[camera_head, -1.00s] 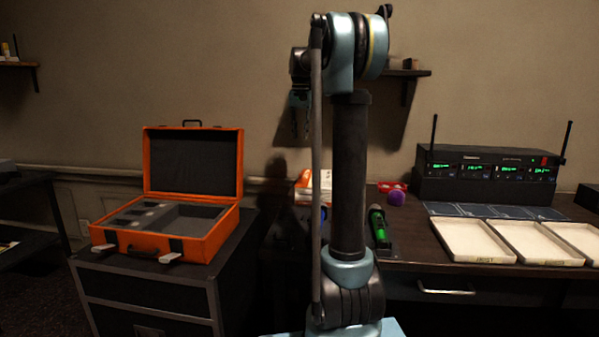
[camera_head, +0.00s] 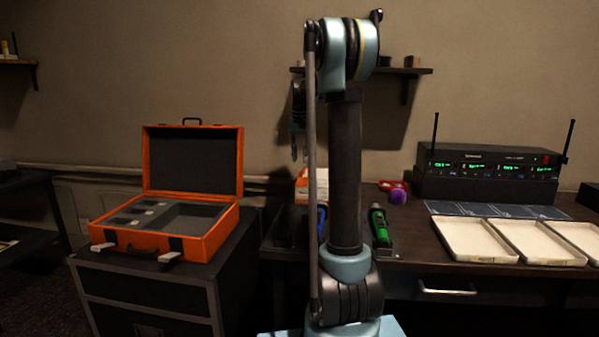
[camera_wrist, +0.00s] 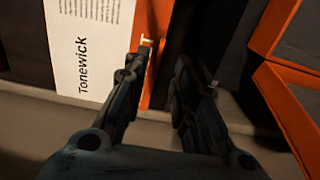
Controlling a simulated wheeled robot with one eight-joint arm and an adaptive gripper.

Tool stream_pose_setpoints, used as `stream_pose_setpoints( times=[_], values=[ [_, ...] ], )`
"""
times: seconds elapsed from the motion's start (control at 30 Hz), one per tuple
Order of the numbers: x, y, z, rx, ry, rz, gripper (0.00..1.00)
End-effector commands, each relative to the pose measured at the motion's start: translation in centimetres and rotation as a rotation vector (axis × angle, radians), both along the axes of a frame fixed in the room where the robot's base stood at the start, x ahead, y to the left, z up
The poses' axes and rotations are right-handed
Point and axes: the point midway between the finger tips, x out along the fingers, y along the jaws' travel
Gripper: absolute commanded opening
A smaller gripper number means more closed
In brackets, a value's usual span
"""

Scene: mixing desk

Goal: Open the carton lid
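The carton (camera_head: 301,190) is a white and orange box on the desk, partly hidden behind my arm in the head view. In the wrist view its white panel (camera_wrist: 92,45) with the word "Tonewick" and an orange edge lie at the upper left. I cannot tell clearly how its lid stands. My gripper (camera_wrist: 162,58) is open and empty, with a gap between its two dark fingers. The left finger overlaps the carton's orange edge in the picture; contact cannot be told. In the head view my gripper (camera_head: 298,150) hangs above and behind the desk's left end, seen nearly edge-on.
An open orange case (camera_head: 150,243) stands on a black cabinet (camera_head: 150,290) at left; its edge shows at right in the wrist view (camera_wrist: 285,110). A green-banded microphone (camera_head: 380,228), purple ball (camera_head: 397,196), receiver rack (camera_head: 487,175) and white trays (camera_head: 475,240) are on the desk.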

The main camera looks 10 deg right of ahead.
Motion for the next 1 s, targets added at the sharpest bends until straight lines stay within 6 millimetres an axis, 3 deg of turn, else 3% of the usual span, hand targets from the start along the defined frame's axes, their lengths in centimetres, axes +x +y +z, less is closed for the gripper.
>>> stream_pose_setpoints(
  times=[0.1,0.33,0.8,0.9,1.0],
  values=[
    [0.0,0.0,-2.1,0.0,0.0,0.0,0.25],
    [0.0,0.0,-5.0,0.0,0.0,0.0,0.25],
    [0.0,0.0,-6.0,0.0,0.0,0.001,0.25],
    [0.0,0.1,-6.0,0.0,0.0,0.001,0.02],
    [0.0,0.1,-6.0,0.0,0.0,0.001,0.0]
  ],
)
